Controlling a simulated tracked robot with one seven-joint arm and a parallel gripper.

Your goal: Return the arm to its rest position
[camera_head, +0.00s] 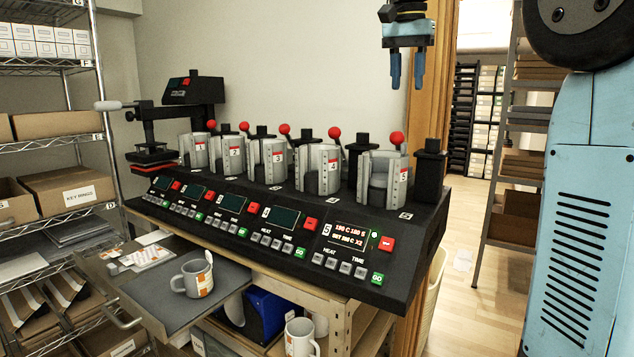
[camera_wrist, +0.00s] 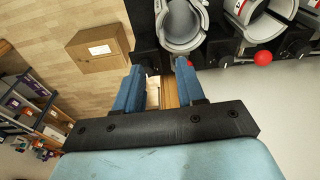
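My gripper (camera_head: 407,70) is raised at the upper middle of the head view, above and behind the right end of the black mug press (camera_head: 290,215). Its two blue fingers point down, with a gap between them. In the wrist view the gripper (camera_wrist: 158,82) is open, and nothing is held between its fingers. The press has several numbered grey clamps with red-knobbed levers; clamp 5 (camera_head: 383,180) is nearest the gripper and well below it. The station 5 display (camera_head: 350,236) is lit; the other displays look dark.
A white mug with an orange print (camera_head: 196,278) stands on a pulled-out grey tray (camera_head: 160,300). Another mug (camera_head: 300,338) stands lower down, under the press. A wooden post (camera_head: 440,60) stands close to the gripper's right. Wire shelves with boxes (camera_head: 70,188) are at left.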

